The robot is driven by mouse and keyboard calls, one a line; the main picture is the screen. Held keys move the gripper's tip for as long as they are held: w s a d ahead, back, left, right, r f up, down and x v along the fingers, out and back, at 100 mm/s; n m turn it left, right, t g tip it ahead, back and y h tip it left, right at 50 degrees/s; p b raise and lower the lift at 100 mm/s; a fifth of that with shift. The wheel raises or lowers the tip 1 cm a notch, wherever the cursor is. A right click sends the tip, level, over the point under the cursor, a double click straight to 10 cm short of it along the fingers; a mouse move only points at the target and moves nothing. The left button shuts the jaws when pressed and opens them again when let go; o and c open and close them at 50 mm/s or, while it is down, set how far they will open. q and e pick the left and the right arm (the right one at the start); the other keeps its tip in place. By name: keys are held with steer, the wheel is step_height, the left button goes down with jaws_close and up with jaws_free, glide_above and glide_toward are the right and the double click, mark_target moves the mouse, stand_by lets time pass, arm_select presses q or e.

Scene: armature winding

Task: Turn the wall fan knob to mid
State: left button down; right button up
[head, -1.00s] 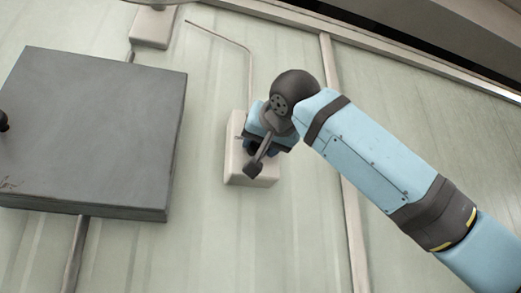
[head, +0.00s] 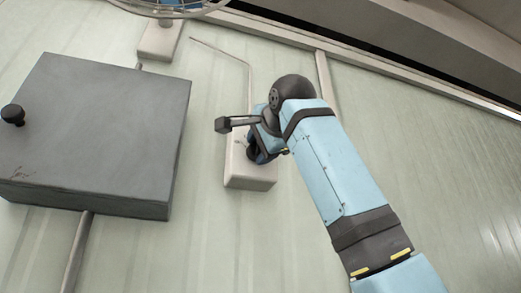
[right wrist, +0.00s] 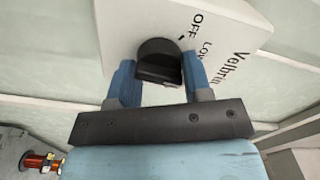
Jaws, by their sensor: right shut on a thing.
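The fan control is a white box (head: 250,182) on the wall in the middle of the head view. My right gripper (head: 257,150) is at its face, and the arm hides the knob there. In the right wrist view, the black round knob (right wrist: 157,62) sits between the two blue fingers of my right gripper (right wrist: 157,82), which is shut on it. The printed words OFF and LOW show beside the knob on the white box (right wrist: 225,30), with part of a brand name. Any mid label is hidden or out of frame. My left gripper is not in view.
A grey cabinet (head: 95,135) with a black knob (head: 13,114) is at the left. Part of a wire fan cage (head: 170,8) shows at the top, above a white wall mount (head: 160,40). A thin conduit (head: 249,85) runs up from the control box. Bare wall lies right.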

steer(key=shift+f+m, duration=0.1)
steer(key=shift+m, duration=1.1)
steer(key=o, duration=0.9)
steer(key=shift+s, duration=0.1)
steer(key=b+v, duration=0.4)
steer(key=v, duration=0.9)
steer(key=shift+s+d+b, duration=0.2)
steer(key=shift+s+b, duration=0.1)
steer(key=shift+s, duration=0.05)
